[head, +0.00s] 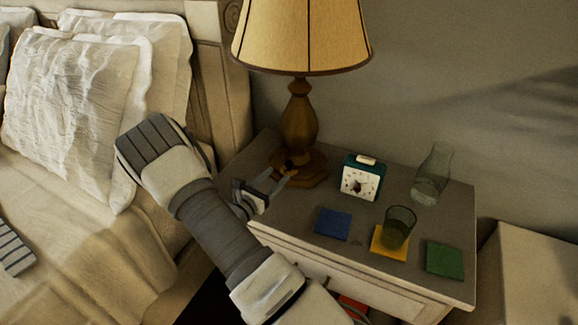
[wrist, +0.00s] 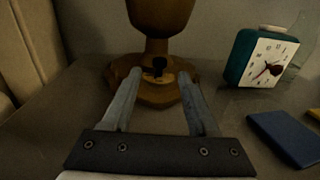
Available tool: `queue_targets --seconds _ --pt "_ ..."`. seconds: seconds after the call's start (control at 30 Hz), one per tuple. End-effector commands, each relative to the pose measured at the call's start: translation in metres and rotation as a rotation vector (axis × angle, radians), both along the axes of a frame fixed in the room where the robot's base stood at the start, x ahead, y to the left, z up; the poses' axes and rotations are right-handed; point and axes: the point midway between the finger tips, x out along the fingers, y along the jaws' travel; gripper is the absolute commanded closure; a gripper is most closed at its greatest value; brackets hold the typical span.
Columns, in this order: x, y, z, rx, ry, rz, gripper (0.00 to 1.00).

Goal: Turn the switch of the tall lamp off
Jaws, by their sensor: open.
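The tall lamp (head: 299,115) stands on the nightstand, with a lit tan shade (head: 300,38) and a brown turned body. In the wrist view its base (wrist: 152,98) is straight ahead. The dark switch knob (wrist: 159,66) sits on a brass-coloured plate at the front of the base. My gripper (head: 279,178) is open at the front left of the base. In the wrist view my gripper (wrist: 159,78) has one finger on each side of the knob in the picture. I cannot tell whether the fingertips touch the base.
On the nightstand (head: 290,222) are a teal clock (head: 362,178), a glass carafe (head: 432,175), a blue coaster (head: 332,224), a dark glass (head: 398,228) on a yellow coaster (head: 380,247), and a green coaster (head: 444,259). The bed with pillows (head: 75,105) is at the left.

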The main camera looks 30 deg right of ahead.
Motion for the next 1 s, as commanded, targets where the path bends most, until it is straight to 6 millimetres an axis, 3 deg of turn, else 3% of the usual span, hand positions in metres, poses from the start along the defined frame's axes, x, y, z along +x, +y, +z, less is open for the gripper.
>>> queue_targets --seconds 0.1,0.37,0.8,1.0 --pt "0.01 -0.026 -0.001 -0.001 -0.003 -0.004 0.41" --pt "0.027 -0.062 -0.001 0.0 -0.001 -0.002 0.41" --pt "0.031 -0.071 0.0 0.0 0.0 0.0 0.41" --pt "0.031 -0.07 0.0 0.0 0.0 0.0 0.77"
